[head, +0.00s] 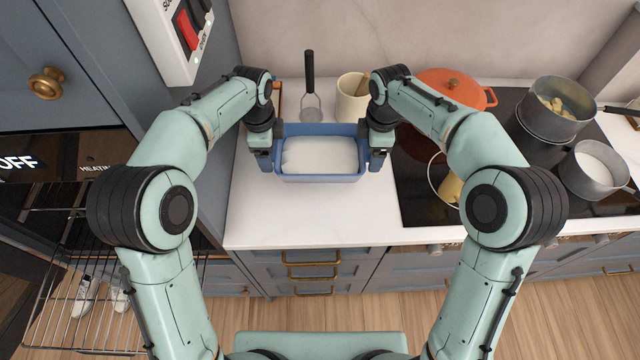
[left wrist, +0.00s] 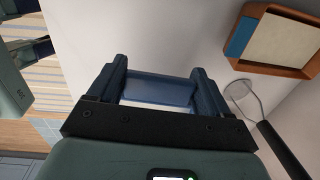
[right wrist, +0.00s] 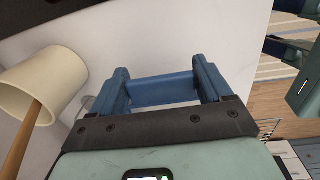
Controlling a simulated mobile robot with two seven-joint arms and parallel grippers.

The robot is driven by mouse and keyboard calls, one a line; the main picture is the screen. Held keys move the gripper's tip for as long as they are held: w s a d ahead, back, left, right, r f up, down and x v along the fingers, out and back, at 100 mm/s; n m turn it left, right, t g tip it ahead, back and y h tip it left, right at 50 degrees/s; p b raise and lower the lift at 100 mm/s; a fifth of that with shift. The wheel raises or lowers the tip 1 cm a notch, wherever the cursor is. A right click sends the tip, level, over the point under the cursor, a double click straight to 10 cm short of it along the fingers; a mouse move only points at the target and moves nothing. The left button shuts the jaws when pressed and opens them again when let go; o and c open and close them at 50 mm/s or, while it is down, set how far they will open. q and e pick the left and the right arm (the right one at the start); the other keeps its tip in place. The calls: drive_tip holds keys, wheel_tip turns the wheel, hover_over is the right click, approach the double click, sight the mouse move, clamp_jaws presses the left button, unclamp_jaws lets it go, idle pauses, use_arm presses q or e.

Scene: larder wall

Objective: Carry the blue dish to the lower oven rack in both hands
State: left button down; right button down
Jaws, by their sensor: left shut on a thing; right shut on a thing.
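The blue dish (head: 318,178), a rectangular pan with a white filling, is level at the white counter left of the hob. I cannot tell if it touches the counter. My left gripper (head: 265,159) is shut on its left end, and my right gripper (head: 377,159) on its right end. Blue dish parts show between the fingers in the left wrist view (left wrist: 158,90) and right wrist view (right wrist: 160,90). A wire oven rack (head: 75,312) sticks out low at the left; an upper rack (head: 50,212) shows above it. The oven's inside is mostly hidden.
An orange pot (head: 452,88) and steel pans (head: 556,108) stand on the hob (head: 415,205) at right. A tall cabinet side (head: 185,150) separates counter and oven. Counter in front is clear.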

use_arm(q)
drive_tip(key=shift+s, duration=0.25)
use_arm(e)
drive_tip(key=shift+s, duration=0.25)
use_arm(q)
drive_tip(key=shift+w, duration=0.15)
use_arm(e)
drive_tip(key=shift+w, duration=0.15)
use_arm(q)
drive_tip(key=shift+f, duration=0.15)
use_arm(e)
drive_tip(key=shift+f, duration=0.15)
